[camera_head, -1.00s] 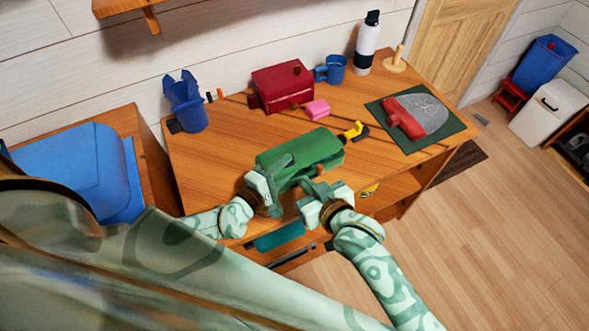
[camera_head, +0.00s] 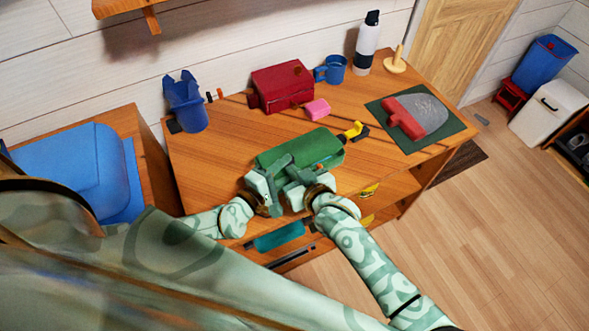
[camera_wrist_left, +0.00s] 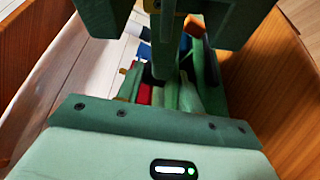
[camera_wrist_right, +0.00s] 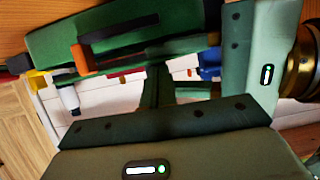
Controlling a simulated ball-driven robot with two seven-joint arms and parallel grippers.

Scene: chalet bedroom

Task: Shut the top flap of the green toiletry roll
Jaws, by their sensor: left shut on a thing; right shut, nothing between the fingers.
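The green toiletry roll (camera_head: 298,146) lies near the front edge of the wooden desk, with both grippers at its near side. It also shows in the right wrist view (camera_wrist_right: 55,40), with a dark strap and an orange piece. My left gripper (camera_head: 284,166) is shut at the roll's near side, apparently on part of the roll; the contact is hidden. My right gripper (camera_head: 300,172) is shut and empty, close beside the left one. The hands cover the near edge, so I cannot tell how far the top flap stands open.
Behind the roll are a red box (camera_head: 282,88), a pink block (camera_head: 317,109) and a blue mug (camera_head: 334,70). A yellow item (camera_head: 354,130) stands close right. A green mat (camera_head: 440,139) lies farther right. A blue holder (camera_head: 188,112) stands left.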

